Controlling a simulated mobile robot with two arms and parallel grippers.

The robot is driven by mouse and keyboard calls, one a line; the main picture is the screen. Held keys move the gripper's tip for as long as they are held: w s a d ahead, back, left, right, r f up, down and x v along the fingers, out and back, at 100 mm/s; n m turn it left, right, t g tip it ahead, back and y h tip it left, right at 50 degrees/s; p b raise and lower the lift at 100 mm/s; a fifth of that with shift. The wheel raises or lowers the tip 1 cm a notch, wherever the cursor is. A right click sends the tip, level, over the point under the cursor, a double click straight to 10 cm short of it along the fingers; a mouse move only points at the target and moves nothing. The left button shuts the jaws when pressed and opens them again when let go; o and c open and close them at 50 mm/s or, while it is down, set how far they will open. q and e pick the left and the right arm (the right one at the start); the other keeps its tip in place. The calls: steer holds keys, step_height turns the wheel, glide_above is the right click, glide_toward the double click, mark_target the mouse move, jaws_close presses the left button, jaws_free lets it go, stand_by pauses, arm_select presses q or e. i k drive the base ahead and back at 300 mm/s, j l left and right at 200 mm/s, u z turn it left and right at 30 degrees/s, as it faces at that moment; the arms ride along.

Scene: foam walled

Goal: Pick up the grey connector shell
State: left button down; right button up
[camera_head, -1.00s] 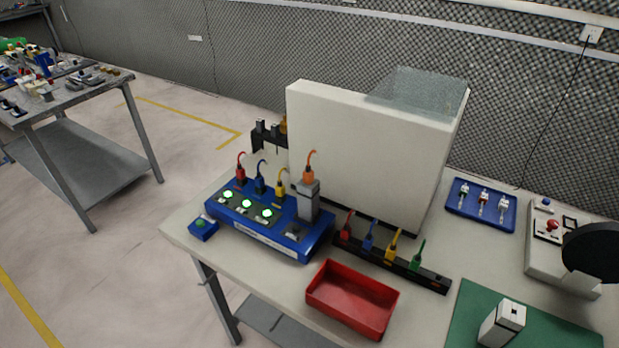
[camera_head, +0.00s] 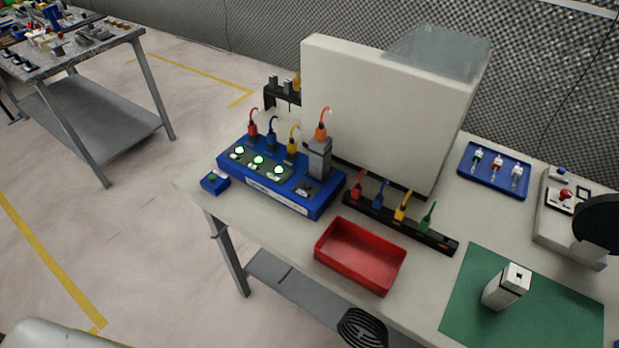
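A light grey block-shaped shell (camera_head: 506,287) with a pale top and a small dark opening stands on the green mat (camera_head: 559,318) at the lower right. A second grey shell (camera_head: 319,160), with an orange lead out of its top, stands upright at the right end of the blue test box (camera_head: 291,204). I cannot tell for certain from looks which one the task names; both are grey. No gripper is recognisable in this view, and nothing is touching either shell.
An empty-looking red bin (camera_head: 360,257) sits at the table's front edge. Behind it runs a black rack (camera_head: 437,240) with coloured plugs. A tall white panel (camera_head: 385,115) stands at the back. A blue tray (camera_head: 494,170) and a black disc (camera_head: 600,226) are at right.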

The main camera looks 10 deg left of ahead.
mark_target(320, 153)
steer(key=k+j+z, duration=0.1)
steer(key=j+z, duration=0.15)
steer(key=k+j+z, duration=0.2)
steer(key=j, duration=0.2)
steer(key=k+j+z, duration=0.1)
steer(key=j+z, duration=0.15)
